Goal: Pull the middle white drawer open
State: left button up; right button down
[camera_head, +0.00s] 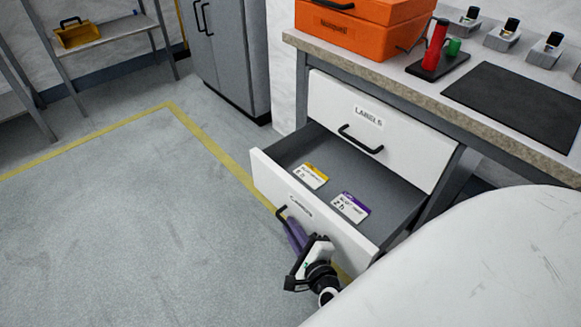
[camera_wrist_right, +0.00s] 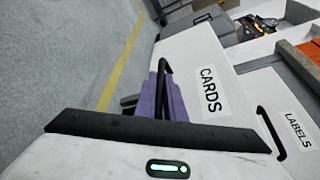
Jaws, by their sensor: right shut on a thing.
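The white drawer labelled CARDS (camera_head: 312,215) is pulled out, below the closed white LABELS drawer (camera_head: 375,125). Two cards lie on its grey floor, one with a yellow band (camera_head: 311,176) and one with a purple band (camera_head: 350,207). My right gripper (camera_head: 289,226) has purple fingers and is shut on the black bar handle (camera_head: 281,212) at the drawer's front. The handle and fingers also show in the right wrist view (camera_wrist_right: 166,98), beside the CARDS label (camera_wrist_right: 212,91). The fingers hide part of the handle. My left gripper is not in view.
The worktop (camera_head: 400,85) above holds an orange case (camera_head: 350,35), a red and green tool on a dark stand (camera_head: 437,45) and a black mat (camera_head: 520,100). A grey cabinet (camera_head: 230,50) stands behind. The floor (camera_head: 130,220) left of the drawer is clear.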

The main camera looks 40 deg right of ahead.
jog(key=c, duration=2.1)
grip_release()
